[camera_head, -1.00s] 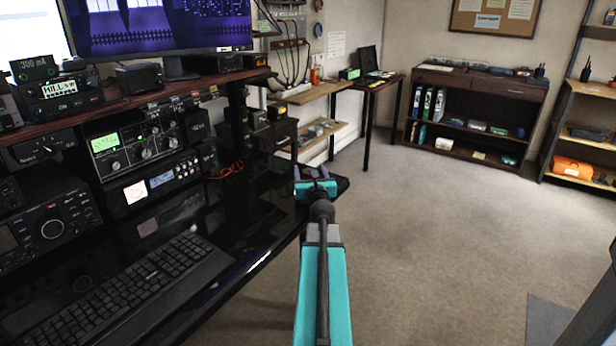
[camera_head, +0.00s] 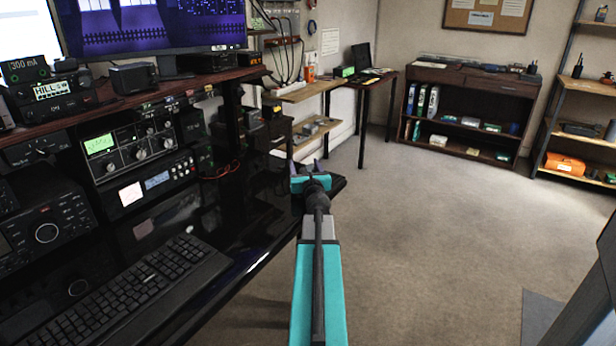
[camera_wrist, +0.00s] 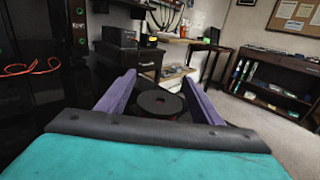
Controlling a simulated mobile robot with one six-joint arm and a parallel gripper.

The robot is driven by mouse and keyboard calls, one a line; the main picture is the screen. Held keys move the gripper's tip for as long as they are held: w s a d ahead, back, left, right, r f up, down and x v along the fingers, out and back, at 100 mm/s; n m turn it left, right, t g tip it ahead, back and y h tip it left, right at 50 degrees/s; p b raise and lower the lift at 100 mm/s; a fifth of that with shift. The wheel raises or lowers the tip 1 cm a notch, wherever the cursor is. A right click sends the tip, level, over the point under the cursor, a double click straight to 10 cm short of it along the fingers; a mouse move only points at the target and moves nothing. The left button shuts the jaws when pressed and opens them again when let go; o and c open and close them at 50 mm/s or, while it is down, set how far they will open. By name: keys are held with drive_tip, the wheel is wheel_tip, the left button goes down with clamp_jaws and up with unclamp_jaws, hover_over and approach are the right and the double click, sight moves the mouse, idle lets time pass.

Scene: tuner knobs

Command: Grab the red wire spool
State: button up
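My gripper (camera_head: 308,167) is over the far right corner of the black desk. In the wrist view its two purple fingers (camera_wrist: 157,92) are spread apart. A dark round spool (camera_wrist: 160,103) with a centre hole shows between and just beyond them, with a faint reddish tint at its lower edge. I cannot tell whether the fingers touch it. Its lower part is hidden by my gripper's body. In the head view I cannot make out the spool, which my gripper may hide.
The black desk (camera_head: 240,250) carries a keyboard (camera_head: 125,295) and radio units (camera_head: 130,145) on the left. A loose orange wire (camera_wrist: 30,68) lies left of my gripper. A wooden side shelf (camera_head: 303,92) and bookcase (camera_head: 470,110) stand beyond. Carpet on the right is free.

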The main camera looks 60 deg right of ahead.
drive_tip(key=c, duration=1.1)
drive_tip(key=shift+o, duration=0.2)
drive_tip(key=shift+r, duration=0.1)
wheel_tip(320, 180, up, 10)
drive_tip(key=p, duration=0.6)
